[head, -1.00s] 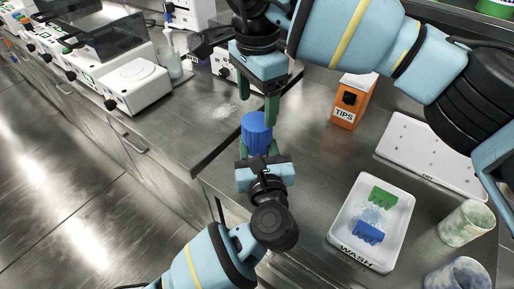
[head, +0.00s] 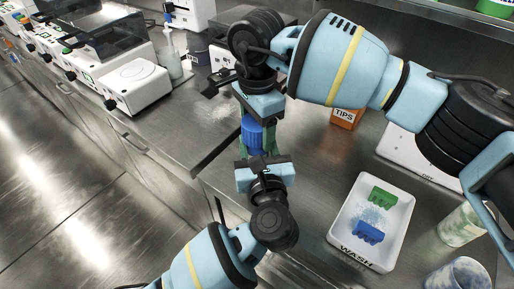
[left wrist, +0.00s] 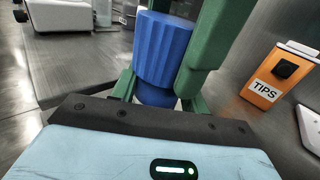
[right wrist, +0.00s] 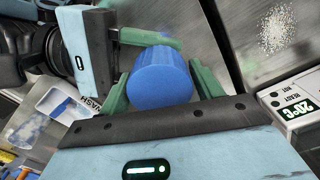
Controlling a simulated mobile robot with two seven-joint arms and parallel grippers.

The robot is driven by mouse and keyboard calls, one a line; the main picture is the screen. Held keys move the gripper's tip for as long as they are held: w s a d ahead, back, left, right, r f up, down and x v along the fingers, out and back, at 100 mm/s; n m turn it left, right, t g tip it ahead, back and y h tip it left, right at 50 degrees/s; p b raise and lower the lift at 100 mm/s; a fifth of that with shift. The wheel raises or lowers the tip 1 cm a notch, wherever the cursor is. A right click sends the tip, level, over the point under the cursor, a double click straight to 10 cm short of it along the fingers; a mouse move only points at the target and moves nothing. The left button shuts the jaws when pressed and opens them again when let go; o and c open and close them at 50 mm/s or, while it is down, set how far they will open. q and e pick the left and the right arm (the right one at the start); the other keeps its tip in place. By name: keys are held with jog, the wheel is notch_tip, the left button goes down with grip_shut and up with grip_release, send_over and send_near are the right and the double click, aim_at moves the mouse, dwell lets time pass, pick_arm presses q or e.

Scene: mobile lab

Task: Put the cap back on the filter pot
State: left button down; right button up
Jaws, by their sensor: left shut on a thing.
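The blue ribbed cap (left wrist: 163,50) stands upright on a smooth, darker blue lower part, which I take as the filter pot (left wrist: 156,96). In the head view the cap (head: 252,133) is between my two grippers. My left gripper (head: 262,157) is shut on the lower part from the near side. My right gripper (head: 255,125) points down from above, its green fingers open on either side of the cap. In the right wrist view the cap (right wrist: 160,78) lies between these fingers; any contact is hard to tell. The join of cap and pot is partly hidden.
A white wash tray (head: 341,235) with green and blue pieces is at the right. Behind it are an orange tips box (head: 345,117) and a white dry mat (head: 400,150). Cloudy beakers (head: 462,226) stand far right. White instruments (head: 135,85) line the left bench.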

jog(key=c, duration=0.7)
jog(key=m, duration=0.5)
jog(key=o, duration=1.1)
jog(key=shift+c, duration=0.2)
jog(key=shift+r, duration=0.15)
jog(key=shift+r, duration=2.1)
jog(key=shift+c, duration=0.5)
jog(key=r+m, duration=0.1)
jog(key=m, duration=0.2)
jog(key=shift+a+r+m, duration=0.1)
jog(key=shift+r+m, duration=0.25)
jog(key=shift+m, duration=0.05)
jog(key=r+m, duration=0.1)
jog(key=m, duration=0.3)
jog(key=shift+r+m, duration=0.3)
jog(key=shift+r, duration=0.1)
